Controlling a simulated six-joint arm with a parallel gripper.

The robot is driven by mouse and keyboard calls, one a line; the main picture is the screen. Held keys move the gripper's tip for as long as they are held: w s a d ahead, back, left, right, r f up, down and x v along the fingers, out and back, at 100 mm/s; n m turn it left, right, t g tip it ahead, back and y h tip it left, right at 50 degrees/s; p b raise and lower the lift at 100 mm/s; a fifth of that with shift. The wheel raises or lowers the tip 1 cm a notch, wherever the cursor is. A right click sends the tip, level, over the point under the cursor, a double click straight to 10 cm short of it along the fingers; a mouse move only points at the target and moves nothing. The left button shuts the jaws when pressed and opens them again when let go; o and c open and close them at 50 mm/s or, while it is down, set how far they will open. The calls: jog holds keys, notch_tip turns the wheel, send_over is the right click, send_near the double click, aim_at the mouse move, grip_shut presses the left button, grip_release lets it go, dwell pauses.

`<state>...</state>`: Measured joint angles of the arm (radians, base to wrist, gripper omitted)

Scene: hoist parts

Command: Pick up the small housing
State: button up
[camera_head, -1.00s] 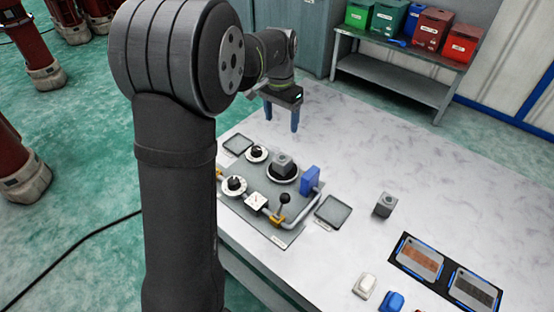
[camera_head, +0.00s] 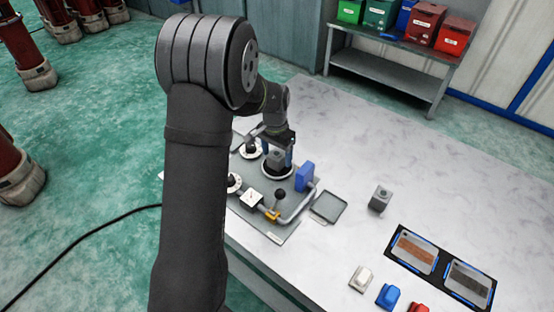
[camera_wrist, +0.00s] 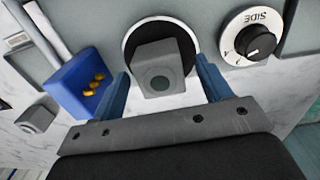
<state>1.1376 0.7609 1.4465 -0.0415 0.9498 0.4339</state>
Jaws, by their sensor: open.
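A grey block-shaped housing (camera_head: 277,157) sits on a round black seat with a light rim on the grey fixture plate. In the wrist view the housing (camera_wrist: 158,60) shows a dark round spot on its face. My gripper (camera_head: 279,156) is down at this housing, and its blue fingers (camera_wrist: 163,75) stand open on either side of it. Whether a finger touches it I cannot tell. A second, similar grey block (camera_head: 380,198) stands apart on the table to the right; it also shows in the wrist view (camera_wrist: 37,120). Which of the two is called small I cannot tell.
A blue block (camera_head: 304,176) stands close right of the gripper, with a pipe and a black-knobbed lever (camera_head: 279,196) nearby. A dial (camera_wrist: 251,36) is beside the seat. An empty shallow tray (camera_head: 328,207) lies to the right. The table's far side is clear.

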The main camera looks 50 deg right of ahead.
jog(key=shift+f, duration=0.65)
jog(key=c, duration=1.3)
jog(key=shift+r, duration=0.15)
